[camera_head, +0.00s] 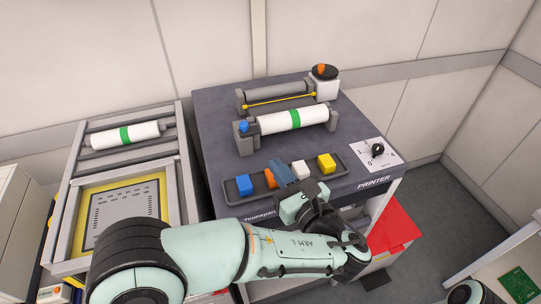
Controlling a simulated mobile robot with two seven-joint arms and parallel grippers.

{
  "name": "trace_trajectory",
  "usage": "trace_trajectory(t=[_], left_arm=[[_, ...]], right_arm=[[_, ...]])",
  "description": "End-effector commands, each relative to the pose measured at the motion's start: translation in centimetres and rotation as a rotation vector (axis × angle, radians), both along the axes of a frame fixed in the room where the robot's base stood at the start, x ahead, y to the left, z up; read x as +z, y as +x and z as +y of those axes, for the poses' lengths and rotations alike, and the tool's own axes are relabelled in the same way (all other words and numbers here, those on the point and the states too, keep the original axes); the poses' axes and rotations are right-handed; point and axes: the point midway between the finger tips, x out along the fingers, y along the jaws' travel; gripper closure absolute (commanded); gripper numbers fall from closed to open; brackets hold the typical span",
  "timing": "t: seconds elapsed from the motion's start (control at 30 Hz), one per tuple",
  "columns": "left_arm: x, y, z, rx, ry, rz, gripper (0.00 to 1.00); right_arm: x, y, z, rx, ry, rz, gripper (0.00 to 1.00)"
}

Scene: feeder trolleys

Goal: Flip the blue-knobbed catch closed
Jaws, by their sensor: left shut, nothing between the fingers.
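The blue-knobbed catch (243,127) sits on a grey block at the left end of the front roller holder on the dark trolley top. A white roller with a green band (294,118) lies in that holder, to the right of the knob. Whether the catch is open or closed is too small to tell. My left gripper (281,172) is shut and empty. In the picture it shows over the block tray, below and to the right of the blue knob and apart from it. My right gripper is not in view.
A tray (257,191) holds blue, orange, white and yellow blocks at the trolley's front. Behind stands another holder with a yellow rod (278,100) and an orange-and-black knob (324,71). A black dial (377,150) is at the right. Another banded roller (124,135) lies on the left frame.

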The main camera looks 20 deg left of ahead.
Motion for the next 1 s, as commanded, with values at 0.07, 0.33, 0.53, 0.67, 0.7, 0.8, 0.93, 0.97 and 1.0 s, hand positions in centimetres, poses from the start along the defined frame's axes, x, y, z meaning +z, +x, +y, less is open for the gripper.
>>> trace_trajectory(t=[0.07,0.33,0.53,0.67,0.7,0.8,0.93,0.97,1.0], left_arm=[[0.1,1.0,1.3,0.005,0.001,-0.001,1.00],[0.2,4.9,5.6,0.006,0.001,-0.001,1.00],[0.2,7.1,8.1,0.003,0.001,-0.001,1.00],[0.1,8.0,9.0,0.001,0.001,-0.001,1.00],[0.1,8.1,9.1,0.001,0.001,-0.001,1.00],[0.1,8.3,9.3,0.001,0.001,-0.001,1.00],[0.0,8.3,9.4,0.000,0.001,-0.001,1.00],[0.0,8.3,9.4,0.000,0.001,-0.001,1.00],[0.0,8.3,9.4,0.000,0.001,-0.001,1.00]], right_arm=[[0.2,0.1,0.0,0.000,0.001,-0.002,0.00],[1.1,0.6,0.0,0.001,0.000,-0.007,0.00],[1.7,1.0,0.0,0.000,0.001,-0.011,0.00],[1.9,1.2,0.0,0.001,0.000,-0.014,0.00],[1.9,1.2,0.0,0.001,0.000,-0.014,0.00],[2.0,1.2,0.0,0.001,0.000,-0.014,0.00],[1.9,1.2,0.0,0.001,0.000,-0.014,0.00],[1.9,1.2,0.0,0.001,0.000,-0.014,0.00],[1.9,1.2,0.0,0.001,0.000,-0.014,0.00]])
